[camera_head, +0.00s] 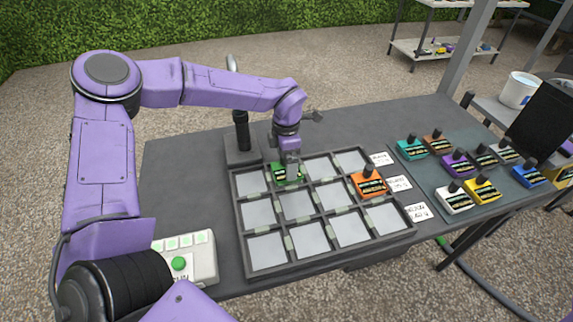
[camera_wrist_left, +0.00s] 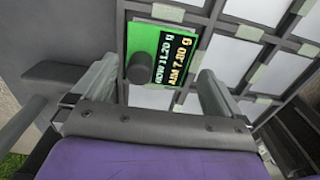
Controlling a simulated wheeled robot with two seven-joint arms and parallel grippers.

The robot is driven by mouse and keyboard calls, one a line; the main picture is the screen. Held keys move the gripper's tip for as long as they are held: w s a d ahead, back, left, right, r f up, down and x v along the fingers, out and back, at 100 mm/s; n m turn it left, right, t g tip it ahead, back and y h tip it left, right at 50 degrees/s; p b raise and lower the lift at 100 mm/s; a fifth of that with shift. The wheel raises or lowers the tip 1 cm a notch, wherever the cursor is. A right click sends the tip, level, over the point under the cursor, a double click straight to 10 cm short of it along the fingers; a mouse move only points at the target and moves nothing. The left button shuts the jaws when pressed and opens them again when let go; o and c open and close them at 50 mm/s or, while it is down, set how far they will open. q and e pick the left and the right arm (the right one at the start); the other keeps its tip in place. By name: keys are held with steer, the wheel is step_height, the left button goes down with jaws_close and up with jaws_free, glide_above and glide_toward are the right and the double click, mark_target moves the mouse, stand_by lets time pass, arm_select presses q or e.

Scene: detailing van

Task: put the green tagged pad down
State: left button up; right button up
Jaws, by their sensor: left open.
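The green tagged pad (camera_head: 283,177) is in the back row of the gridded tray (camera_head: 333,257), second cell from the left. It also shows in the left wrist view (camera_wrist_left: 142,38), with a dark round knob and a tag reading NOW 11.20 g and AIM 7.80 g. It looks flat over a pale cell; exact contact with the cell is hard to tell. My left gripper (camera_head: 290,168) is directly over the pad, partly hiding it. In the left wrist view its fingers (camera_wrist_left: 157,88) are spread apart, with nothing held between them. My right gripper is not in view.
An orange tagged pad (camera_head: 368,186) sits at the tray's right side. Several other coloured pads stand on a mat (camera_head: 425,177) further right, with white cards (camera_head: 399,184) between. A button box (camera_head: 196,258) is at front left. A dark post stand (camera_head: 241,150) is behind the tray.

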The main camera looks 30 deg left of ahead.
arm_select(q)
step_height(320, 180, up, 9)
stand_by(0.7)
